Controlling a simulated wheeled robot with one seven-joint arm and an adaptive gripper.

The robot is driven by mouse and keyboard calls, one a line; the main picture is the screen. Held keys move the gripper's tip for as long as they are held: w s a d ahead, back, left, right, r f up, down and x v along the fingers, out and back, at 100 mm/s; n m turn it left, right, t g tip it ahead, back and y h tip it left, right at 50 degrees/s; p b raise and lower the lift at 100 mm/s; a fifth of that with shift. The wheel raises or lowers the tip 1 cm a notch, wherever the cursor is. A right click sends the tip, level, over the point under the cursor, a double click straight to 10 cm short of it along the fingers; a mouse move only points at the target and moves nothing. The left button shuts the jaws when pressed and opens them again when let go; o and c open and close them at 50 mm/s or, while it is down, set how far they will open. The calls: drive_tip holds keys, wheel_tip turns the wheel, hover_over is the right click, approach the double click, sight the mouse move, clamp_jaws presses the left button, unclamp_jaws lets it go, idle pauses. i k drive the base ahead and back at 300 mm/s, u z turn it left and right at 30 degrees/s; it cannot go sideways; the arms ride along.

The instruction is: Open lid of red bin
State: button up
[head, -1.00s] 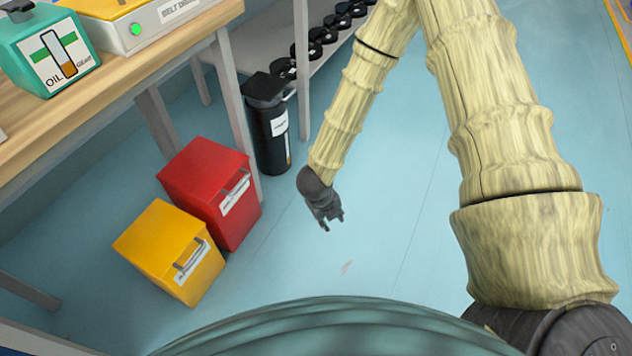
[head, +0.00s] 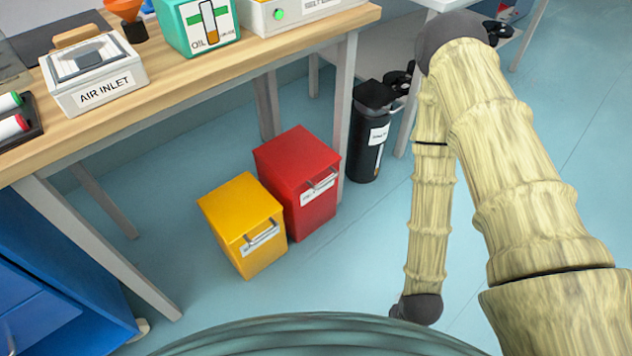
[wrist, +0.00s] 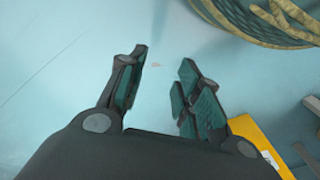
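The red bin (head: 297,180) stands on the floor below the workbench's front edge, its lid shut, with a handle and a white label on its front. The yellow bin (head: 244,225) stands close beside it, to the left, lid also shut. In the head view my arm hangs to the right of the bins and my fingers are hidden. In the wrist view my gripper (wrist: 160,90) is open and empty, its fingers apart over bare floor. A corner of the yellow bin (wrist: 262,145) shows at lower right there. The red bin is not seen in that view.
A black bin (head: 371,135) stands behind and right of the red bin. The wooden workbench (head: 200,95) overhangs behind the bins, its leg close to the red one. A blue cabinet (head: 50,275) is at lower left.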

sight(301, 158)
drive_tip(key=u, duration=0.9)
drive_tip(key=k, duration=0.75)
drive_tip(key=z, duration=0.3)
